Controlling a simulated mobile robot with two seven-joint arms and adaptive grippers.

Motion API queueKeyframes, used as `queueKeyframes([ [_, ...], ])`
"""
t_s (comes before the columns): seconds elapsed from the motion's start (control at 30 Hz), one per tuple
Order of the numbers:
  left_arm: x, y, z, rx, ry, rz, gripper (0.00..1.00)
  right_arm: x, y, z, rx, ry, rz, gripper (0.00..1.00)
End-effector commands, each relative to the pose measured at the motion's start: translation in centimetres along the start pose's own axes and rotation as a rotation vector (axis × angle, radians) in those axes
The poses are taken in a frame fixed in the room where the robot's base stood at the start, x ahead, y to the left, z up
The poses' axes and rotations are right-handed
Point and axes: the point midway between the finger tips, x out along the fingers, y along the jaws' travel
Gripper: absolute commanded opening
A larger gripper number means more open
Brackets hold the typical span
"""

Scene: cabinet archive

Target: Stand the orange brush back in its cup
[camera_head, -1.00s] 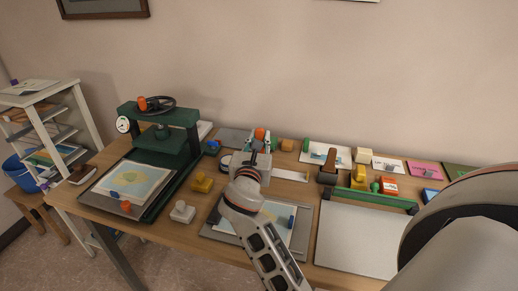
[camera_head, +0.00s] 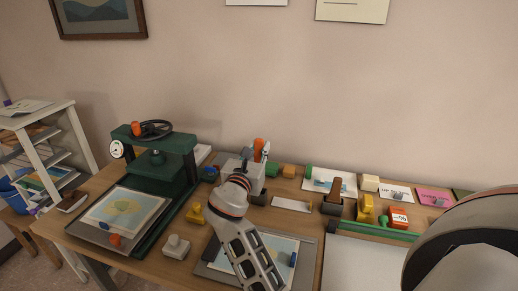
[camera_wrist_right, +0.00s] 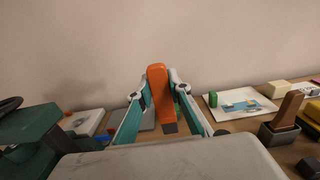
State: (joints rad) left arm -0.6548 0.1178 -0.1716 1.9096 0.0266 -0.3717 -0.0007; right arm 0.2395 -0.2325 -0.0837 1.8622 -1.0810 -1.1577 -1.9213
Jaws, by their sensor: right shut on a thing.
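The orange brush (camera_wrist_right: 158,88) is upright between the fingertips of my right gripper (camera_wrist_right: 161,88) in the right wrist view, its dark end pointing down. The right gripper is shut on it. In the head view the brush (camera_head: 258,145) shows as an orange patch at the right gripper (camera_head: 260,155), above the back of the table. A small dark block-like thing (camera_head: 259,198) sits just right of my wrist; I cannot tell whether it is the brush's cup. A brown-handled thing stands in a dark grey holder (camera_head: 331,208) to the right. My left gripper is not in view.
A green press (camera_head: 160,165) stands on the table (camera_head: 150,262) at left, with a shelf rack (camera_head: 50,150) beyond. Yellow (camera_head: 195,213) and white (camera_head: 176,247) stamp-like blocks lie nearer. Cards, blocks and a green bar (camera_head: 375,231) fill the right side.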

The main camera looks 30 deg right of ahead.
Motion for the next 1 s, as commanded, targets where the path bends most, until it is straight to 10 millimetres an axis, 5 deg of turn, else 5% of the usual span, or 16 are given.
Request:
queueKeyframes([
  [0.7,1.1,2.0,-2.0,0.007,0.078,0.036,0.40,0.0,0.0,-6.4,-0.002,0.000,0.000,0.00],
  [1.0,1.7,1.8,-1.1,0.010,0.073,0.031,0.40,0.0,0.0,-8.8,-0.002,0.000,0.000,0.00],
])
